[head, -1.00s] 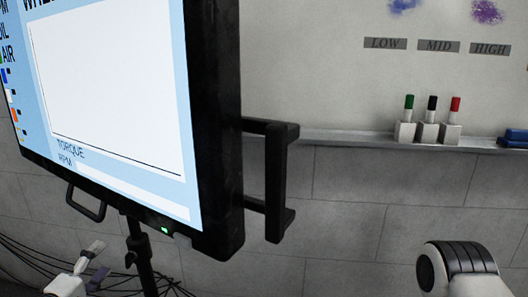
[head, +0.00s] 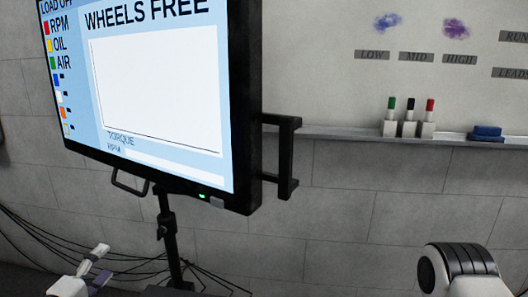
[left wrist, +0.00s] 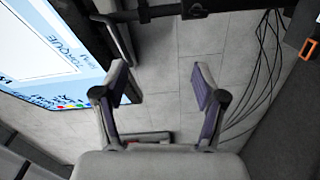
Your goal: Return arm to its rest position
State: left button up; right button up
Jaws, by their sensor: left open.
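My left gripper (head: 97,268) shows at the lower left of the head view, below the monitor. In the left wrist view its two fingers (left wrist: 160,88) stand apart with nothing between them, so it is open and empty. Part of my right arm (head: 458,270) shows at the lower right of the head view. My right gripper is out of view.
A large monitor (head: 160,85) reading "WHEELS FREE" stands on a black stand (head: 168,235), with a handle (head: 285,155) at its right side. Cables (head: 60,245) hang at the lower left. A whiteboard ledge (head: 350,133) holds three markers and a blue eraser (head: 486,132).

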pick_arm(q)
jog(key=s+d+f+m+g+b, duration=0.2)
jog(key=d+f+g, duration=0.1)
jog(key=f, duration=0.5)
jog(key=s+d+f+m+g+h+b, duration=0.1)
jog(key=s+d+f+m+g, duration=0.15)
jog(key=f, duration=0.45)
jog(key=s+d+f+m+g+b, duration=0.1)
jog(key=d+f+m+g+b, duration=0.15)
jog(key=f, duration=0.55)
jog(key=s+d+f+m+g+y+b, duration=0.1)
jog(key=s+d+f+m+g+b, duration=0.25)
jog(key=s+f, duration=0.65)
jog(key=s+d+f+m+g+y+b, duration=0.1)
jog(key=s+d+f+m+g, duration=0.4)
jog(key=s+f, duration=0.55)
pick_arm(e)
notch_tip(320, 180, down, 10)
pick_arm(q)
notch_tip(320, 180, up, 22)
jog(key=s+a+g+p, duration=0.1)
jog(key=p, duration=2.1)
jog(key=shift+s+a+r+n+y+p, duration=0.15)
jog(key=shift+s+a+n+y+p, duration=0.15)
jog(key=shift+s+a+n+p, duration=0.1)
pick_arm(e)
notch_tip(320, 180, up, 22)
jog(key=w, duration=0.1)
